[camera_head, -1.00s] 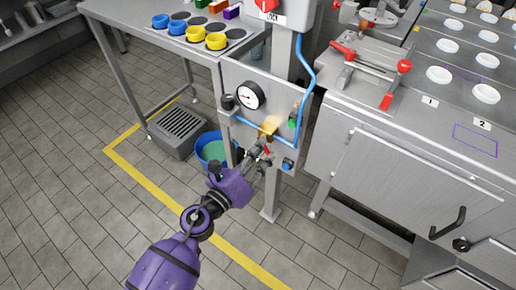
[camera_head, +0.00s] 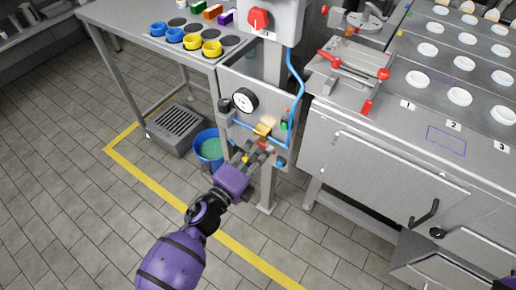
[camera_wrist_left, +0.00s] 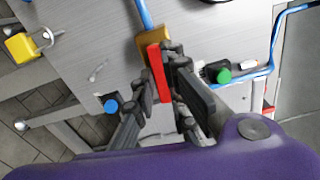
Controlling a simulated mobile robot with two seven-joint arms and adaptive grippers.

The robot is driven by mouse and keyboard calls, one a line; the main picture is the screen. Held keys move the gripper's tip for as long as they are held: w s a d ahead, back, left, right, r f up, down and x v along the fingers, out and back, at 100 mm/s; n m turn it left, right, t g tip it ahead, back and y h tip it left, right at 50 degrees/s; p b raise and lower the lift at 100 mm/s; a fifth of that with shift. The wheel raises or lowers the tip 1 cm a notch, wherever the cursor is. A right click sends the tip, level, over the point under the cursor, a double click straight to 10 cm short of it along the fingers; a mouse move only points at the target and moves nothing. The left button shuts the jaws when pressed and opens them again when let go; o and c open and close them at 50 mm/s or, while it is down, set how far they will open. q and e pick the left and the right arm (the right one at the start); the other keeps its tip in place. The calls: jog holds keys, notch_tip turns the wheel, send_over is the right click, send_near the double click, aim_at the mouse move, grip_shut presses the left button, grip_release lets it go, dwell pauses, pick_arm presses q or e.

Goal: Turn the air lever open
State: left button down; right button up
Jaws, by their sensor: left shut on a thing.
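The air lever is a red bar (camera_wrist_left: 158,75) joined to a brass valve body (camera_head: 264,126) on the grey panel. In the left wrist view the brass body (camera_wrist_left: 152,42) sits at the upper end of the lever, and a blue pipe (camera_wrist_left: 144,12) runs into it from above. My left gripper (camera_head: 262,150) is at the valve, shut on the red lever. In the left wrist view its dark fingers (camera_wrist_left: 164,78) lie on either side of the lever and hide part of it. My right gripper is not in view.
A round gauge (camera_head: 245,100) is above left of the valve. A green knob (camera_wrist_left: 224,76) and a blue knob (camera_wrist_left: 110,106) are near the fingers. A blue bucket (camera_head: 208,148) stands on the floor at left. A steel cabinet (camera_head: 385,180) is close on the right.

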pick_arm(q)
jog(key=shift+r+n+p, duration=0.15)
jog(key=shift+n+p, duration=0.15)
jog(key=shift+n, duration=0.3)
jog(key=c, duration=1.8)
grip_release()
jog(key=shift+o, duration=0.2)
jog(key=v, duration=1.2)
